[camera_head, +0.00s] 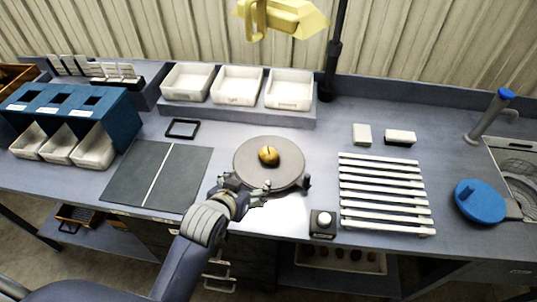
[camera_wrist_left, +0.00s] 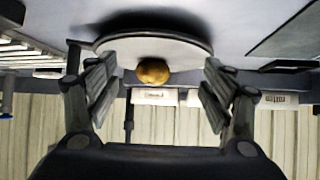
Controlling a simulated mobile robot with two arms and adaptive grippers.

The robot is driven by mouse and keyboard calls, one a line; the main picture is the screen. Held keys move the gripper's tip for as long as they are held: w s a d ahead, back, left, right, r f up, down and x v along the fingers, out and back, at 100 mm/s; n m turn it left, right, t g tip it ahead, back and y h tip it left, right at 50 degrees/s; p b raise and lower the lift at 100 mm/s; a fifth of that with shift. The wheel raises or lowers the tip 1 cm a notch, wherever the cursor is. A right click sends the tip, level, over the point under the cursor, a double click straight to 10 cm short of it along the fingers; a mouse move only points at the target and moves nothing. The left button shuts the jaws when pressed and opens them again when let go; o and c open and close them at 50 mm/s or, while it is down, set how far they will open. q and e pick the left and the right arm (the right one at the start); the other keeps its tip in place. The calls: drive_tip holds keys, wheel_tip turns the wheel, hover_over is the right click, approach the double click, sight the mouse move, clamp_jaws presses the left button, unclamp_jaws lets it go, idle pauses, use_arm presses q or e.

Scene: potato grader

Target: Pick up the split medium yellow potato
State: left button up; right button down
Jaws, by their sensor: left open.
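The yellow potato (camera_head: 268,155) lies on the round grey turntable (camera_head: 290,176) in the middle of the bench. A dark line on its top looks like the split. My left gripper (camera_head: 248,188) is at the near left edge of the turntable, short of the potato and not touching it. In the left wrist view the potato (camera_wrist_left: 153,71) sits between and beyond the spread fingers (camera_wrist_left: 155,85), on the turntable (camera_wrist_left: 170,42). The left gripper is open and empty. My right gripper is not in view.
A dark mat (camera_head: 136,178) lies left of the turntable and a white slatted rack (camera_head: 385,194) lies right. A small box with a white knob (camera_head: 323,222) stands at the front. White trays (camera_head: 238,98) line the back. A yellow lamp (camera_head: 282,17) hangs above.

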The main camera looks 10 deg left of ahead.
sight(267, 155)
use_arm(q)
drive_tip(key=shift+t, duration=0.6)
drive_tip(key=w, duration=0.1)
drive_tip(key=w+d+r, duration=0.1)
drive_tip(key=w+r, duration=0.1)
drive_tip(key=w, duration=0.1)
drive_tip(key=shift+w+d+r, duration=0.1)
drive_tip(key=shift+d+r, duration=0.15)
drive_tip(key=shift+d, duration=0.05)
drive_tip(key=p+x, duration=0.1)
drive_tip(key=x, duration=0.4)
drive_tip(key=shift+w, duration=0.3)
drive_tip(key=shift+p+x, duration=0.95)
drive_tip(key=shift+x, duration=1.4)
drive_tip(key=c, duration=1.1)
